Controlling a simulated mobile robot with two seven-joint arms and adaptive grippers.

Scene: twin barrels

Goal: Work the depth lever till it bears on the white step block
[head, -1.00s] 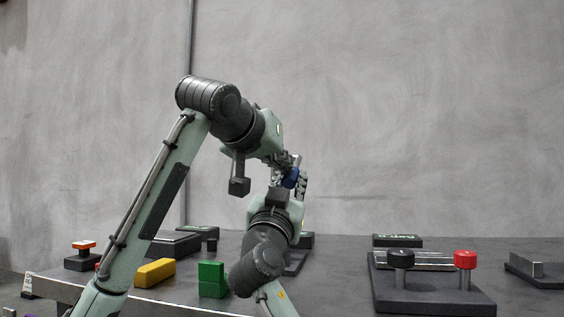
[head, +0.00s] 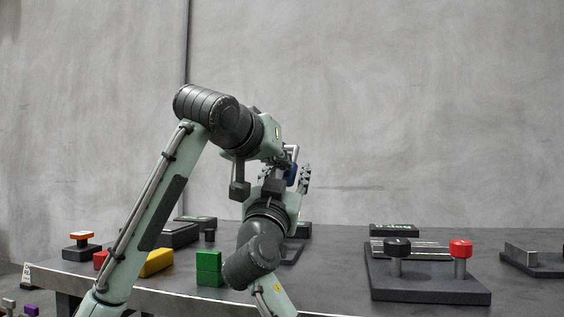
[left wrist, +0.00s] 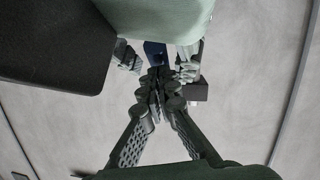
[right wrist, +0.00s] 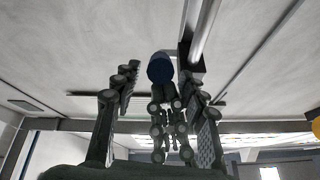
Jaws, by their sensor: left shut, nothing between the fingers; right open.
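A blue knob (head: 291,174), taken as the depth lever's handle, shows among my grippers in the head view. It also shows in the left wrist view (left wrist: 155,53) and the right wrist view (right wrist: 160,68), with a metal rod (right wrist: 205,30) close by. My left gripper (left wrist: 160,84) is shut and empty, its fingertips near the knob. My right gripper (right wrist: 162,84) is open, its fingers on either side of the knob and the left fingers in its view. I cannot tell whether anything touches the knob. I cannot make out the white step block; my arms hide much of that area.
The dark table (head: 335,265) carries a base with a black knob (head: 397,247) and a red knob (head: 461,249) on posts at the right. My arms cross the middle.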

